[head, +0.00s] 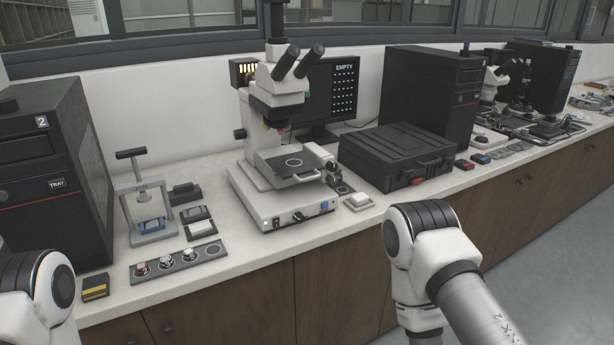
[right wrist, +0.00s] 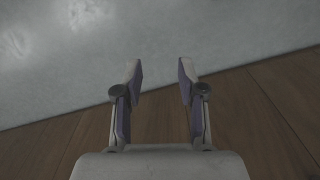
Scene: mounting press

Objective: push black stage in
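The black stage (head: 279,157) is on the white microscope (head: 258,192) in the middle of the counter. It is a dark flat plate with a pale ring marking on top and a light front edge, under the objective. I cannot tell how far out it sits. My right gripper (right wrist: 160,72) is open and empty in the right wrist view, with wooden cabinet front and grey floor behind it, away from the stage. My left gripper is out of view; only part of my left arm shows at the lower left of the head view.
A small press (head: 144,208) and a strip with several small mounts (head: 166,262) stand left of the microscope. A monitor (head: 340,85) reading EMPTY is behind. The counter front is mostly clear.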

